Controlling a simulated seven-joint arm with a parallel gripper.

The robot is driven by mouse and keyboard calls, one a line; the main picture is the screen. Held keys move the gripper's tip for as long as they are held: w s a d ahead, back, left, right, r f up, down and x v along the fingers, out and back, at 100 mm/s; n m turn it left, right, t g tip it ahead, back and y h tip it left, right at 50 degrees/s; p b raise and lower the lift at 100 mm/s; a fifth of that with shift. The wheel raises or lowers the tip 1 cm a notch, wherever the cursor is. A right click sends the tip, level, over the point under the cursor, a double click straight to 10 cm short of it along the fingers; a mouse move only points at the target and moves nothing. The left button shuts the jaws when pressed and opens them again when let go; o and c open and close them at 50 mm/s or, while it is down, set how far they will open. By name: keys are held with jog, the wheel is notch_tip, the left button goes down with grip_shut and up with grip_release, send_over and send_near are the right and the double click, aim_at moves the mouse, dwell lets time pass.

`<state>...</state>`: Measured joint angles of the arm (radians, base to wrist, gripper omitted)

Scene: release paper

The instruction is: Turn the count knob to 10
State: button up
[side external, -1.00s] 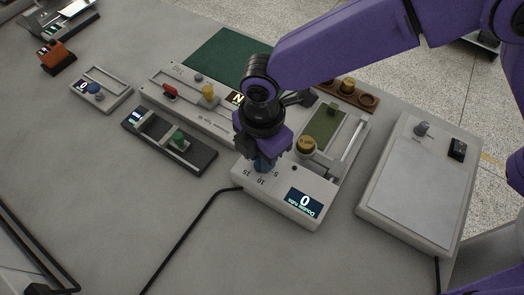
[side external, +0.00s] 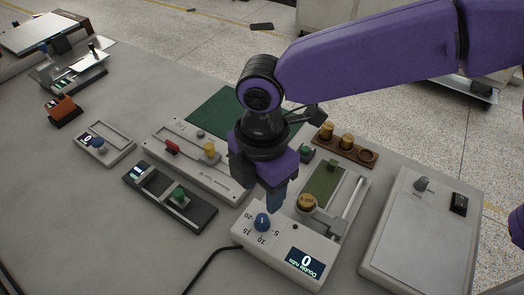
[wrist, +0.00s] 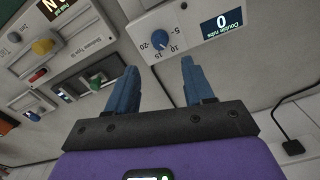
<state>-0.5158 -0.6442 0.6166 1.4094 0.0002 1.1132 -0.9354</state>
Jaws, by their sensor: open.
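The blue count knob (side external: 262,221) sits on a white device marked 5, 10, 15 and 20. Its pointer mark is too small to read surely in the side view. In the wrist view the knob (wrist: 160,39) lies just beyond the gap between my fingertips. My gripper (side external: 276,206) is open and empty, above and behind the knob, with clear space between them. Both blue fingers of the gripper (wrist: 160,67) show apart in the wrist view. The device's display (side external: 306,263) reads 0 with "Double rubs" beneath.
A round tan knob (side external: 307,202) and a green pad (side external: 323,181) stand close right of my gripper. A white panel box (side external: 420,235) is farther right. A long device with a yellow knob (side external: 209,149) and a dark slider unit (side external: 170,195) lie left. A black cable (side external: 207,262) runs off the device.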

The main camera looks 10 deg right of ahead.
notch_tip(320, 180, up, 8)
jog(key=shift+r, duration=0.15)
dwell(0.6)
jog(key=s+d+f+m, duration=0.2)
jog(key=s+d+m, duration=0.1)
jog(key=d, duration=1.1)
jog(key=s+d+f+m, duration=0.2)
jog(key=s+d+m, duration=0.2)
jog(key=d, duration=1)
jog(key=s+d+f+m, duration=0.2)
jog(key=s+d+m, duration=0.2)
jog(key=d, duration=1)
jog(key=shift+s, duration=1.05)
